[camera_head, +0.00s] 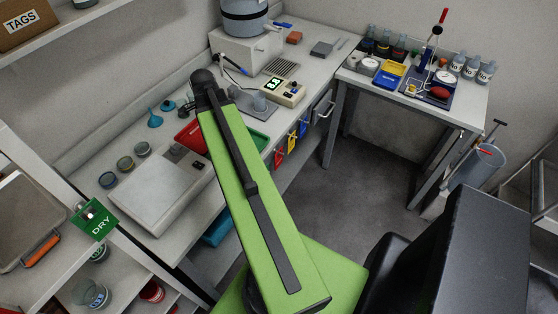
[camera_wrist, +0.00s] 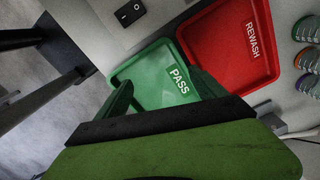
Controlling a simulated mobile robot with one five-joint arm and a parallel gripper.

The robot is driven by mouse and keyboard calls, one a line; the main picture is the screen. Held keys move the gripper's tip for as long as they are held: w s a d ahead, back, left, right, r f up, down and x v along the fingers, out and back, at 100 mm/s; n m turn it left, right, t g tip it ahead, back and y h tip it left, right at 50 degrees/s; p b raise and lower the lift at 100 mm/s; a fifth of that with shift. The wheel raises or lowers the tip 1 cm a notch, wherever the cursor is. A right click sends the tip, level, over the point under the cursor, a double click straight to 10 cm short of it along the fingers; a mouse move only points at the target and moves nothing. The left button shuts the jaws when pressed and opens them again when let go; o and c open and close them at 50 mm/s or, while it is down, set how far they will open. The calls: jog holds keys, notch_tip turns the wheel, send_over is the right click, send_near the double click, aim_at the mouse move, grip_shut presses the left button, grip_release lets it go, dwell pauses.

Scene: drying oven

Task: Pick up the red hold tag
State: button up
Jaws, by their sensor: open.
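A red tag (camera_head: 279,158) hangs on the front edge of the long bench, beside a yellow tag (camera_head: 292,142) and a blue tag (camera_head: 303,127). Its lettering is too small to read, and it does not show in the wrist view. My gripper (camera_wrist: 158,78) is open and empty, its two fingers spread over the green PASS tray (camera_wrist: 146,72). In the head view my green arm reaches over the bench and its gripper is hidden. The red tag is right of the arm, apart from it.
The red REWASH tray (camera_wrist: 232,45) lies beside the green one, which also shows in the head view (camera_head: 259,140). A white scale-like box (camera_head: 150,190) stands on the bench at left. A second table (camera_head: 445,110) stands at right. The floor (camera_head: 350,200) between is clear.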

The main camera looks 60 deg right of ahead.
aim_at(279, 156)
jog(key=s+d+m, duration=0.3)
jog(key=d, duration=0.1)
jog(key=s+d+m, duration=0.3)
jog(key=d, duration=0.1)
jog(key=s+d+f+m, duration=0.1)
jog(key=s+d+m, duration=0.1)
jog(key=d+m, duration=0.1)
jog(key=shift+s+d, duration=0.4)
jog(key=shift+d, duration=0.05)
jog(key=s+d+m, duration=0.5)
jog(key=s, duration=0.1)
notch_tip(279, 156, down, 18)
jog(key=b, duration=1.8)
jog(key=shift+w+d+r, duration=0.1)
jog(key=shift+r, duration=0.2)
jog(key=c, duration=1.4)
jog(key=shift+r, duration=0.1)
